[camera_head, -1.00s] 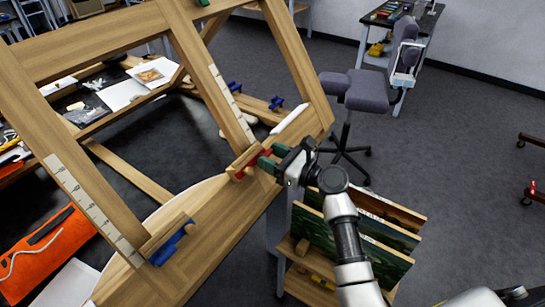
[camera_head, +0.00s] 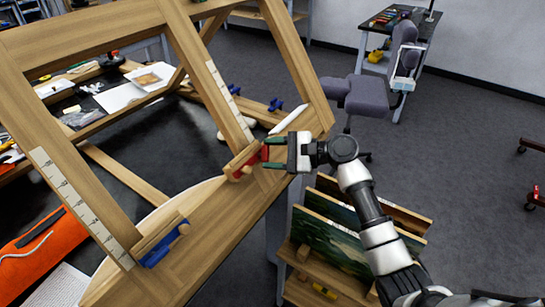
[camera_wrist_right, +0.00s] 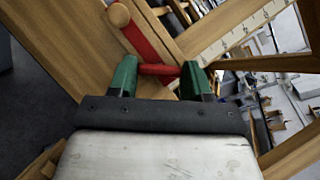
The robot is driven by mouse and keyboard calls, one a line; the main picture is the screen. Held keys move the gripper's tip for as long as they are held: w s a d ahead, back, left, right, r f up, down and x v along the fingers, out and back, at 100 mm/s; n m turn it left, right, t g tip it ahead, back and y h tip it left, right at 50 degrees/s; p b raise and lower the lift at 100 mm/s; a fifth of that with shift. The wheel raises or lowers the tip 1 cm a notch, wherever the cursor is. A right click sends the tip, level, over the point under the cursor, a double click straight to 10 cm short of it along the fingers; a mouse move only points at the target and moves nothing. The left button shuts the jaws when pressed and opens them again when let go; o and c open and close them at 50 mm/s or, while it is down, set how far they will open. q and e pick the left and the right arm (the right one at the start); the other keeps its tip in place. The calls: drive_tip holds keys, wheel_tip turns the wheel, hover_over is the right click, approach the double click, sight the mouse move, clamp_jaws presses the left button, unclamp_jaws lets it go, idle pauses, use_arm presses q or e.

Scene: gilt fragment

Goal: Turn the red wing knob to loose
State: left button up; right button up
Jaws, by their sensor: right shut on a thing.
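The red wing knob (camera_head: 245,163) sits on a short wooden block on the lower rail of the tilted wooden frame (camera_head: 215,222). My right gripper (camera_head: 269,153) reaches it from the right, and its green fingers are shut on the knob. In the right wrist view, a red bar of the knob (camera_wrist_right: 158,69) lies between the two green fingertips (camera_wrist_right: 160,74). A longer red part runs up from there beside a round wooden peg end. The fingers partly hide the knob in the head view. My left gripper is out of view.
A blue knob (camera_head: 165,245) sits lower left on the same frame, beside a scale strip (camera_head: 75,200). More blue knobs (camera_head: 276,104) are behind. A rack of painted panels (camera_head: 330,240) stands below my right arm. A grey chair (camera_head: 372,95) stands behind on open floor.

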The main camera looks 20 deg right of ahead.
drive_tip(key=n+g+h+p, duration=0.1)
drive_tip(key=n, duration=0.3)
drive_tip(key=n+g+h+p, duration=0.1)
drive_tip(key=n+g, duration=0.1)
drive_tip(key=n, duration=0.2)
drive_tip(key=r+n+g+h+p, duration=0.1)
drive_tip(key=n+g, duration=0.1)
drive_tip(key=n, duration=0.2)
drive_tip(key=shift+w+a+h, duration=0.1)
drive_tip(key=shift+w+h, duration=0.1)
drive_tip(key=shift+h, duration=0.2)
drive_tip(key=n+h+p, duration=0.2)
drive_tip(key=n+p, duration=0.1)
drive_tip(key=shift+a+r+n, duration=0.1)
drive_tip(key=shift+r+n, duration=0.05)
drive_tip(key=shift+n, duration=0.25)
drive_tip(key=n+h+p, duration=0.2)
drive_tip(key=shift+a+n, duration=0.1)
drive_tip(key=shift+n, duration=0.3)
drive_tip(key=n+h+p, duration=0.2)
drive_tip(key=n, duration=0.1)
drive_tip(key=shift+s+a+t+p, duration=0.15)
drive_tip(key=shift+t+p, duration=0.25)
drive_tip(key=shift+n+t+h+p, duration=0.3)
drive_tip(key=shift+n+h+p, duration=0.2)
drive_tip(key=shift+n+h, duration=0.25)
